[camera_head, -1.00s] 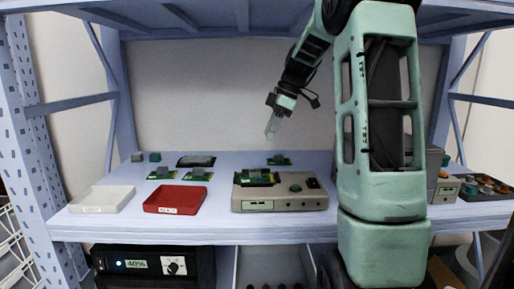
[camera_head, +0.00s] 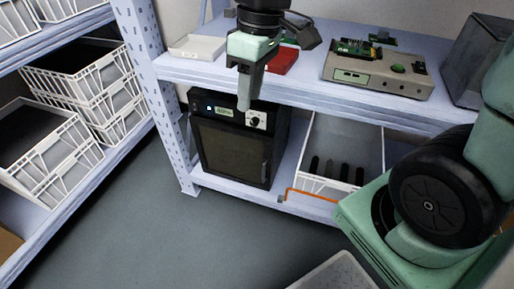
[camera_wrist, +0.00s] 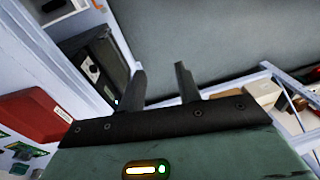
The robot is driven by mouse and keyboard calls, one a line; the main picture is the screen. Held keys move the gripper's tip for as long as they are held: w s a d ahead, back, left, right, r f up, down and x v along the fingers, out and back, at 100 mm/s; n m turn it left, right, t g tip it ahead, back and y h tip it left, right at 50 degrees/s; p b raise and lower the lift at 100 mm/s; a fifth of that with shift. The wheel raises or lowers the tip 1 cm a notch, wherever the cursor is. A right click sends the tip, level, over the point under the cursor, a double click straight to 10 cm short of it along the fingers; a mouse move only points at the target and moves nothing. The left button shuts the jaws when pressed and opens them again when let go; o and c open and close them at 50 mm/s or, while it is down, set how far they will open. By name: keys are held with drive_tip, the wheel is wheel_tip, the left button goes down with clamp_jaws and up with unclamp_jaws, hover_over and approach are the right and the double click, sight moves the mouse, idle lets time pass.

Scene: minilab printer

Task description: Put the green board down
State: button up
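One green board (camera_head: 355,48) sits on the grey-beige device (camera_head: 378,72) on the shelf. Another green board (camera_head: 382,38) lies behind it on the shelf. Part of a green board (camera_head: 290,40) shows behind my gripper, near the red tray. Green boards (camera_wrist: 22,147) also show at the lower left of the wrist view. My gripper (camera_head: 244,100) hangs in front of the shelf edge, pointing down. In the wrist view my gripper (camera_wrist: 160,82) has its two fingers apart with nothing between them.
A red tray (camera_head: 282,60) and a white tray (camera_head: 197,46) stand on the shelf. Below are a black oven-like box (camera_head: 232,150) and a white bin (camera_head: 345,150) with dark upright items. White crates (camera_head: 45,150) fill the left rack. The grey floor (camera_head: 150,225) between is clear.

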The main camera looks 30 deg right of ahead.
drive_tip(key=s+a+f, duration=0.2)
drive_tip(key=s+a, duration=0.1)
drive_tip(key=s, duration=0.3)
drive_tip(key=s+a+f+h, duration=0.1)
drive_tip(key=s+a+f, duration=0.2)
drive_tip(key=s, duration=0.4)
drive_tip(key=shift+s+a, duration=0.25)
drive_tip(key=shift+s, duration=0.05)
wheel_tip(320, 180, up, 25)
drive_tip(key=p, duration=2.4)
drive_tip(key=shift+f+p, duration=0.2)
drive_tip(key=shift+p, duration=0.1)
drive_tip(key=shift+f, duration=0.1)
